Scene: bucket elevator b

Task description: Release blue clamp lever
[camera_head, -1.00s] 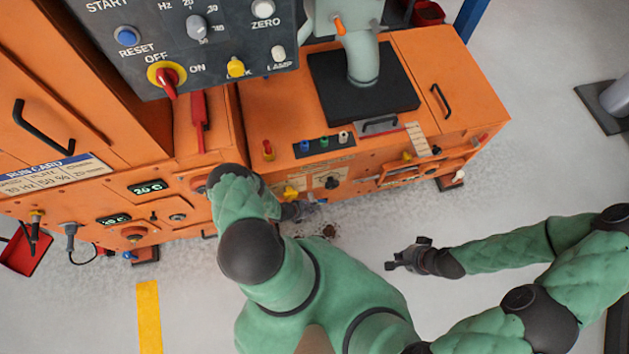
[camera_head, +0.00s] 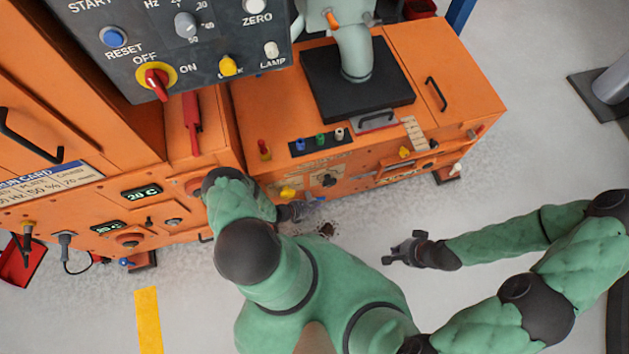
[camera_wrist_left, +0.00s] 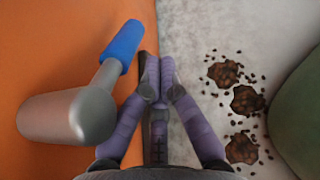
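The blue clamp lever (camera_wrist_left: 122,46) shows in the left wrist view, with a blue grip on a grey metal arm and a thick rounded base, against the orange machine face. My left gripper (camera_wrist_left: 158,75) has its two fingers drawn together, just right of the blue grip. I see nothing held between them, and I cannot tell if they touch the lever. In the head view my left gripper (camera_head: 297,211) is at the front of the orange machine, partly behind my own arm. My right gripper (camera_head: 405,252) hangs over open floor, away from the machine.
The orange machine (camera_head: 455,75) carries a control panel (camera_head: 200,45) with a red switch and several knobs. A yellow knob (camera_head: 288,192) is near my left gripper. Dark clumps (camera_wrist_left: 243,100) lie on the grey floor. Floor to the right is mostly free.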

